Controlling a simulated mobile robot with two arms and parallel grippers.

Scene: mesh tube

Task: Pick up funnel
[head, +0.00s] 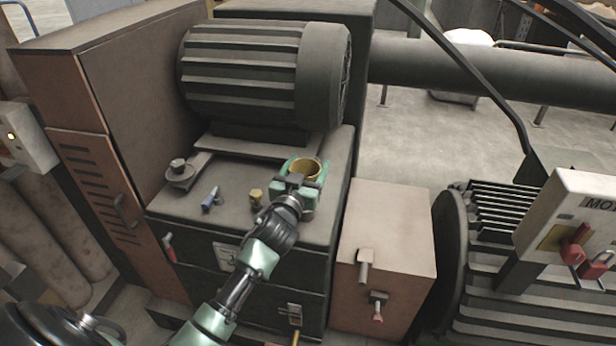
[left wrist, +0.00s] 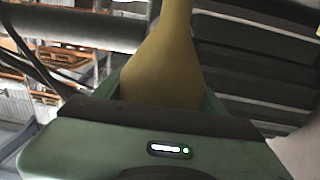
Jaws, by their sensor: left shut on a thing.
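In the left wrist view the funnel (left wrist: 162,68) stands out between the fingers of the gripper (left wrist: 160,98), with a wide body and a narrowing neck. The gripper hides part of the funnel in both views. I cannot tell whether the funnel touches the machine top. My right gripper is not in view.
A large ribbed motor (head: 262,78) stands just behind the funnel. A blue-grey tool (head: 211,199), a small brass piece (head: 256,197) and a round metal fitting (head: 180,172) are on the machine top. A brown box (head: 385,225) with handles stands to the right.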

